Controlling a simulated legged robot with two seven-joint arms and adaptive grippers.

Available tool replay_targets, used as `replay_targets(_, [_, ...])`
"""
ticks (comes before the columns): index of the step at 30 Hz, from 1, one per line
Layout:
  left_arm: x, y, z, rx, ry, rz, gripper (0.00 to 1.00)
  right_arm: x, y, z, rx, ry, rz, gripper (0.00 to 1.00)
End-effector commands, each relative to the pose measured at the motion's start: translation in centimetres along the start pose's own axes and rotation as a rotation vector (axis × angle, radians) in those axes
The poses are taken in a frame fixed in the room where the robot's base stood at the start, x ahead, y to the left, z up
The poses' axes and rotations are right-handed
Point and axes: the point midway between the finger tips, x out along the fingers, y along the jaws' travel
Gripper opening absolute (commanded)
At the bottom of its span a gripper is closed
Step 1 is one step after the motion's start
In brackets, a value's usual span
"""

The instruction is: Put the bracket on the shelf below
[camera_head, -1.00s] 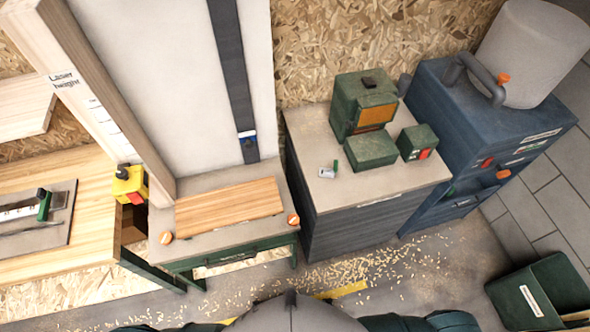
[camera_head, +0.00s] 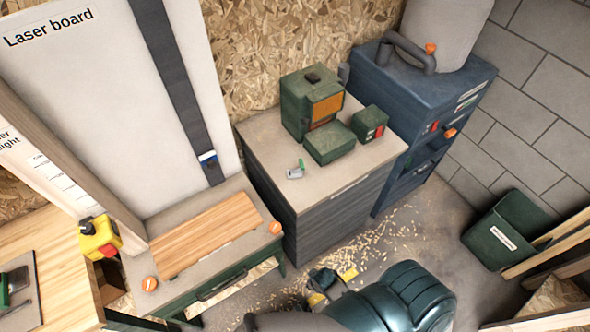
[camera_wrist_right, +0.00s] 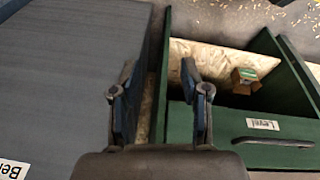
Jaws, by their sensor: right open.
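A small grey piece with a green part (camera_head: 296,171) lies on the pale top of the grey cabinet (camera_head: 262,135); it may be the bracket, but it is too small to tell. No shelf below is clearly identifiable. My right gripper (camera_wrist_right: 160,98) shows in the right wrist view with its two fingers apart and nothing between them. It is above the gap between a dark grey surface (camera_wrist_right: 65,80) and an open green drawer (camera_wrist_right: 275,140) labelled "Level". A small green and brown box (camera_wrist_right: 245,80) is in the drawer. My left gripper is not in view.
Green cases (camera_head: 329,143) stand on the cabinet. A blue unit (camera_head: 425,90) stands to its right. A bench with a wooden board (camera_head: 208,233) is left, beside a yellow switch box (camera_head: 99,237). A green bin (camera_head: 508,230) is far right. Shavings cover the floor.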

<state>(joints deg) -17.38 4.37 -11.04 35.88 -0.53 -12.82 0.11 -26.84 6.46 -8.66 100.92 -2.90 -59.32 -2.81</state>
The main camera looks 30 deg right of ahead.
Motion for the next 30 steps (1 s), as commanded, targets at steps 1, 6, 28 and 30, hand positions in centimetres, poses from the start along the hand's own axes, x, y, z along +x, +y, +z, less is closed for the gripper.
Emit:
replay_targets(1, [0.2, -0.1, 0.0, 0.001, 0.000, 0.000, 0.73, -1.8, 0.8, -1.2, -0.027, 0.022, 0.028, 0.46])
replay_targets(6, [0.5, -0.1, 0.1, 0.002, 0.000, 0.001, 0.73, -8.6, 6.0, -5.5, -0.259, 0.093, 0.256, 0.46])
replay_targets(28, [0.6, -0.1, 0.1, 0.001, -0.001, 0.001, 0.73, -18.8, 14.8, -20.8, -2.088, -0.510, 1.610, 0.46])
replay_targets(30, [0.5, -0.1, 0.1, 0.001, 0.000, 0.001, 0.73, -18.7, 14.8, -21.4, -2.121, -0.534, 1.629, 0.46])
